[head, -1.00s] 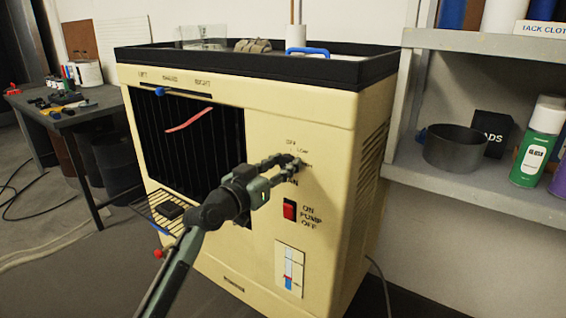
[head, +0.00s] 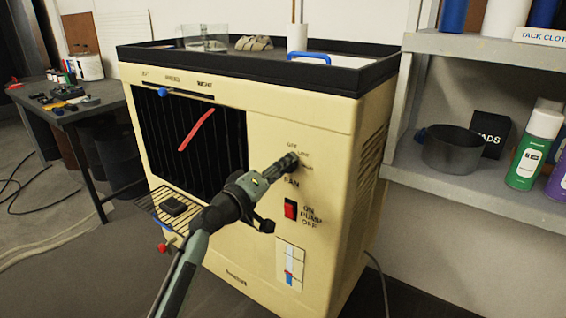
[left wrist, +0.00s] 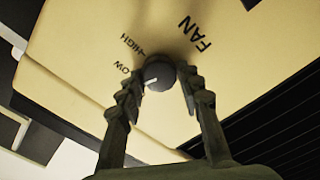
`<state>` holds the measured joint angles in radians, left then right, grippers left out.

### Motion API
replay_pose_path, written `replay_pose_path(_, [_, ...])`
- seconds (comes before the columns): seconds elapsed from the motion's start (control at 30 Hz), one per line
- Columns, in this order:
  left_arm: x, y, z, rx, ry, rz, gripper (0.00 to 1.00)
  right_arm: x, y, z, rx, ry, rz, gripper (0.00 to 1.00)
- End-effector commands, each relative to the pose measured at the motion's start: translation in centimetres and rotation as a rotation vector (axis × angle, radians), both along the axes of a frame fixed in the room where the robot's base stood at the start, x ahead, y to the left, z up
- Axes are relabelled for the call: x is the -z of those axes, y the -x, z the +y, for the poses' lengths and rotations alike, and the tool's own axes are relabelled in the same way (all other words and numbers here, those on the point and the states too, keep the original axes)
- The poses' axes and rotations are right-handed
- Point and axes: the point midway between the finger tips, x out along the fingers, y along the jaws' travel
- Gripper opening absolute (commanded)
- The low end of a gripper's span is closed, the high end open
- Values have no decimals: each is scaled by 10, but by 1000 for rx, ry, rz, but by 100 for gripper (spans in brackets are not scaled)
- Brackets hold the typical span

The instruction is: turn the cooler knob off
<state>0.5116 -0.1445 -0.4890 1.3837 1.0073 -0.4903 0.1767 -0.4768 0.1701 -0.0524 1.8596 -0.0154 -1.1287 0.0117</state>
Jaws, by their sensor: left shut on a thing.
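The cream cooler (head: 330,125) stands before me with its fan dial on the right of its front. The dark round fan knob (left wrist: 158,74) shows in the left wrist view between my fingers. Its white mark points to the lower left there, past the LOW side of the print. LOW and HIGH show beside the knob; the OFF label shows in the head view (head: 292,146). My left gripper (head: 291,161) is shut on the knob, one finger on each side. In the head view the fingers mostly hide the knob. My right gripper is not in view.
Below the dial is a red pump switch (head: 290,209) and a level gauge (head: 289,265). A black grille (head: 185,130) with a small wire shelf (head: 160,207) lies left. A grey shelf unit (head: 460,180) with cans stands right.

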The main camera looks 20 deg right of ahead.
Motion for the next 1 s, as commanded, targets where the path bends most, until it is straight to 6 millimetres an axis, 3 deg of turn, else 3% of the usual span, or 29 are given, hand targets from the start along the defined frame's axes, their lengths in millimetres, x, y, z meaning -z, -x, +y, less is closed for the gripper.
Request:
replay_pose_path(0.5, [2, 0, 0, 2, 204, 267, 6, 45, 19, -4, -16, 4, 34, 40])
replay_pose_path(1.0, [3, 0, 0, 2, 242, 316, 6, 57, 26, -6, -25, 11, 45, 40])
